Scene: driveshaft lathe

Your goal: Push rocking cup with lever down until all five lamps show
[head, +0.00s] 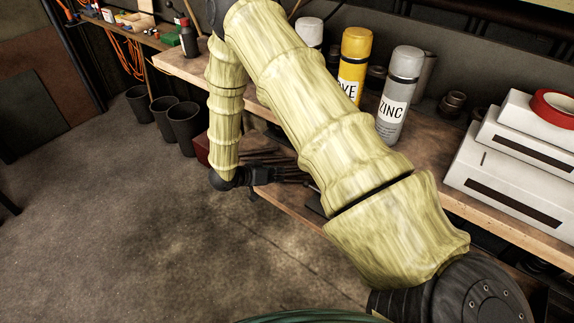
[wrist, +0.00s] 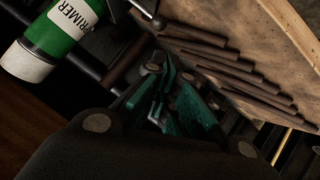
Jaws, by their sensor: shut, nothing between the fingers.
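I see no rocking cup, lever or lamps in either view. My gripper (head: 258,177) is at the end of my pale, wood-patterned arm, at the front edge of the bench shelf in the head view. In the wrist view, my gripper (wrist: 168,98) shows its dark body along the bottom and teal parts in the middle. It is shut, with nothing held between the fingers. Dark rods (wrist: 215,62) lie just beyond it. The fingertips are dim, so I cannot tell whether they touch the rods.
A green primer can (wrist: 62,28) is at upper left in the wrist view. In the head view a yellow can (head: 354,62), zinc can (head: 398,100) and white boxes (head: 520,135) stand on the bench (head: 425,170). Black bins (head: 185,125) stand at left; open floor (head: 130,235) lies in front.

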